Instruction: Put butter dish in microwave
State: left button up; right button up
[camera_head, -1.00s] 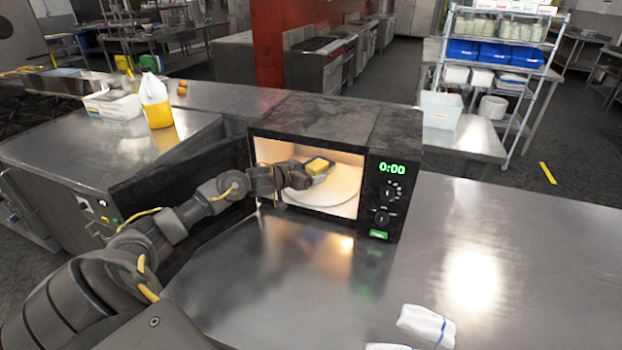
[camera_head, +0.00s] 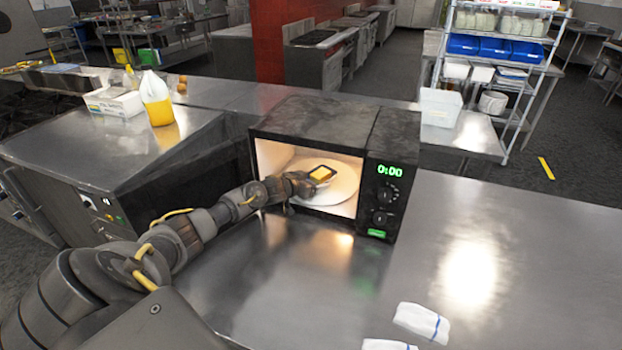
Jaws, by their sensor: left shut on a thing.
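The microwave (camera_head: 340,113) stands on the steel counter with its inside lit and a pale round turntable (camera_head: 342,190) showing. Its door (camera_head: 200,165) is swung open to the left. My left gripper (camera_head: 314,182) reaches in through the opening and is shut on the butter dish (camera_head: 322,173), a small dark-edged dish with yellow butter in it. The dish is over the turntable; I cannot tell whether it touches it. The fingers are small and partly hidden by the wrist. My right gripper is not in view.
White cloths with a blue stripe (camera_head: 422,322) lie at the front of the counter (camera_head: 500,250). A jug of yellow liquid (camera_head: 158,100) and a white box (camera_head: 114,102) stand at the left. The counter right of the microwave is clear.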

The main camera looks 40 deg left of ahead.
pick_arm(q)
jog(key=shift+f, duration=0.15)
jog(key=o, duration=1.2)
jog(key=b+v, duration=0.1)
jog(key=v, duration=1.1)
jog(key=shift+d, duration=0.1)
